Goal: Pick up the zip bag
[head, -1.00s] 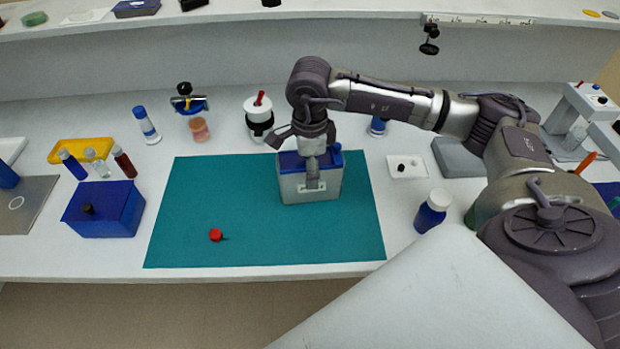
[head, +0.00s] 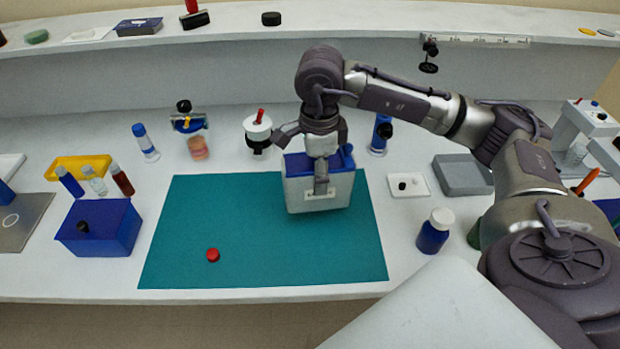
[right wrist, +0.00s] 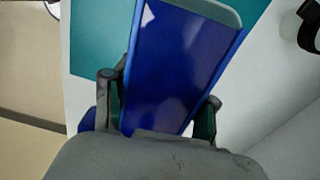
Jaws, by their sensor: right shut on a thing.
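My right gripper (head: 320,172) is shut on a box-like container (head: 336,197) with pale grey sides and a blue top, above the back right of the teal mat (head: 220,215). The container is slightly tilted and seems raised off the mat. In the right wrist view its blue face (right wrist: 178,65) fills the space between the two fingers (right wrist: 157,108). I cannot make out a thing that is clearly a zip bag. My left gripper is not in view.
A red cap (head: 213,255) lies on the mat's front left. A blue box (head: 100,228) stands left of the mat. A blue bottle (head: 434,232) with a white cap and a white dish (head: 409,186) stand to the right. The mat's middle is clear.

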